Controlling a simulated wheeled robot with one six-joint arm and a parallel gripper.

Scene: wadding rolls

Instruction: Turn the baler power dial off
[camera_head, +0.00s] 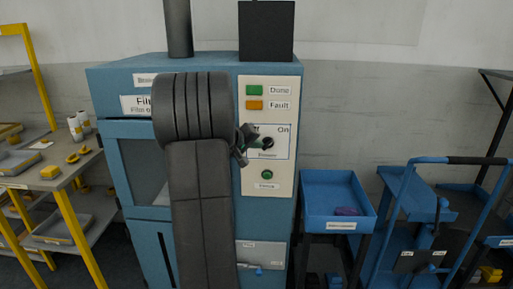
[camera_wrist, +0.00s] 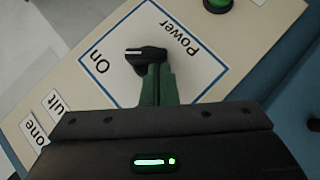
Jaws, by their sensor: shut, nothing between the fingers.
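The power dial is a black knob (camera_wrist: 147,53) on a white, blue-bordered plate in the wrist view, with "On" and "Power" lettering. Its white mark points left, roughly toward the "On" side. The "Off" lettering is hidden behind my gripper in the wrist view and mostly covered in the head view. My gripper (camera_wrist: 158,72) has its green fingers shut, with nothing between them. The tips are right at the knob's edge; I cannot tell whether they touch. In the head view the dial (camera_head: 268,143) shows just right of my gripper, on the blue baler's (camera_head: 120,85) cream panel.
Green "Done" (camera_head: 255,90) and orange "Fault" (camera_head: 255,105) lamps sit above the dial, and a green button (camera_head: 267,174) below it. A blue tray (camera_head: 338,225) stands right of the baler. A yellow-legged shelf (camera_head: 62,178) stands left.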

